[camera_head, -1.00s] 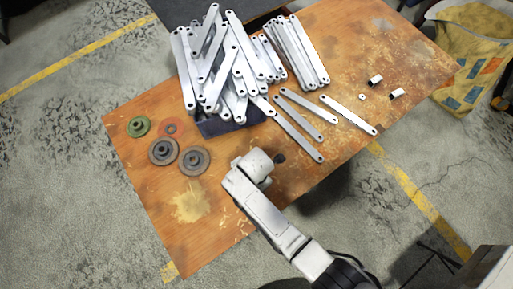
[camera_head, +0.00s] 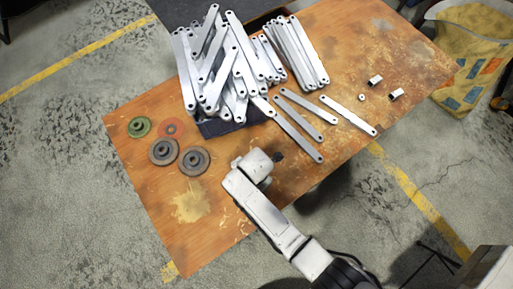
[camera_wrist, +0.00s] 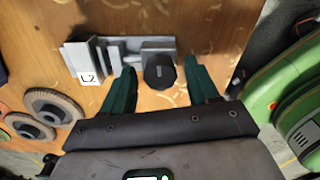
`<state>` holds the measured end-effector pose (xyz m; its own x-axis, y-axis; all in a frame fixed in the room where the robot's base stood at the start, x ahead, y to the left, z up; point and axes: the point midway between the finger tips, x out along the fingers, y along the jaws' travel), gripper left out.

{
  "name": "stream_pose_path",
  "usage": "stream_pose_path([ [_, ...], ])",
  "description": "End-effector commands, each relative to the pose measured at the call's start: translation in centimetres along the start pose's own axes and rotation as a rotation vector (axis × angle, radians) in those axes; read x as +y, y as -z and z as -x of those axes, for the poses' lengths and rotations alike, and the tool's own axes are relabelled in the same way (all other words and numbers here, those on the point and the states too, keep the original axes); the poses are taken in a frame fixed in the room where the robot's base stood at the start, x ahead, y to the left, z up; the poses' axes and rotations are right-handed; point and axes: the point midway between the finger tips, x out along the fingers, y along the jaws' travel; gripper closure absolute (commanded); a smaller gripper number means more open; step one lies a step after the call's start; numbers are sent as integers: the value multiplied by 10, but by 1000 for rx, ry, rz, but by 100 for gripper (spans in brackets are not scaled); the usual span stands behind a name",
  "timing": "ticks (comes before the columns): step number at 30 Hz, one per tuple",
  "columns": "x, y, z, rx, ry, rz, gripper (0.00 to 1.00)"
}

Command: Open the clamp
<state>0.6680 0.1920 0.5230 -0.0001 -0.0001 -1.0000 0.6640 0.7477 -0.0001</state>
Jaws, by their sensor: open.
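The clamp (camera_wrist: 112,50) is a grey metal fixture on the wooden table in the wrist view, with a white label reading "L2" at its left. A round black knob (camera_wrist: 159,72) sits at its right end. My gripper (camera_wrist: 160,65) is open, with one dark green finger on each side of the knob. Narrow gaps show between knob and fingers; I cannot tell how far the tips reach down beside it. In the head view my arm hides the clamp and most of the gripper.
Grey discs (camera_head: 163,151), a green disc (camera_head: 139,127) and a red ring (camera_head: 171,128) lie on the table's left. A dark bin (camera_head: 222,126) heaped with metal brackets (camera_head: 215,65) stands at the back. Several loose brackets (camera_head: 347,115) lie right of it.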

Motion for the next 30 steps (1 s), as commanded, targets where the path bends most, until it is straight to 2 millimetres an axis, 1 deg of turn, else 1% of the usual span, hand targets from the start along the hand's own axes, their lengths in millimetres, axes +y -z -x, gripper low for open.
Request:
stream_pose_path([
  [5,0,0,1,0,0,-49,40],
  [30,0,0,0,0,0,-804,40],
])
